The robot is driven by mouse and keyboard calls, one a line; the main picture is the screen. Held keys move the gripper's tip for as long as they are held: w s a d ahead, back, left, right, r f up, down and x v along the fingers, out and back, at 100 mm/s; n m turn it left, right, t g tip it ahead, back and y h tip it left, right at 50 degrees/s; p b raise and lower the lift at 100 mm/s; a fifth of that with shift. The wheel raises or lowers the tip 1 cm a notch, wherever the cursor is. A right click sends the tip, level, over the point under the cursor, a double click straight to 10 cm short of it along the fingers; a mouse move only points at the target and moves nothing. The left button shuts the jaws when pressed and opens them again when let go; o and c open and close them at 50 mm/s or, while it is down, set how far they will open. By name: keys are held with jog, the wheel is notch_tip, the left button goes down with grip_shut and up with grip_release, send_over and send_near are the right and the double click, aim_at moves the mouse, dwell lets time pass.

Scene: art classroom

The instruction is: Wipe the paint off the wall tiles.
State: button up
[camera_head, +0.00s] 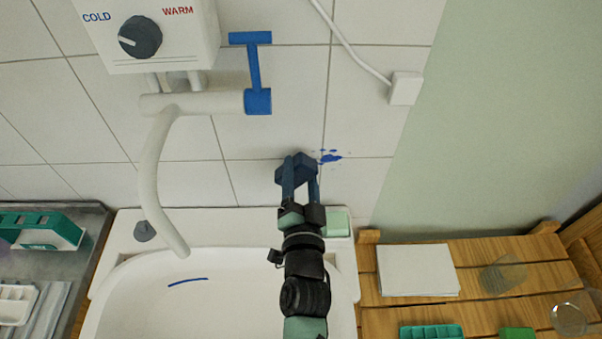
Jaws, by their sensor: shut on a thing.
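The wall tiles (285,85) are white with grey joints. A blue paint splatter (330,157) with small drops lies on them near a joint crossing, right of the tap. My gripper (300,185) reaches up from the sink toward the wall. It is shut on a dark blue block-like thing (295,168), which looks like a sponge or cloth. The held thing is just left of and slightly below the splatter. I cannot tell whether it touches the tiles. My fingers hide part of it.
A white sink (230,290) with a blue streak lies below. A white spout (150,180) and blue tap lever (257,100) are at upper left, under a heater box (150,30). A wall socket (405,88) is right. A wooden slatted bench (480,260) holds paper (417,270) and jars.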

jog(key=shift+w, duration=0.95)
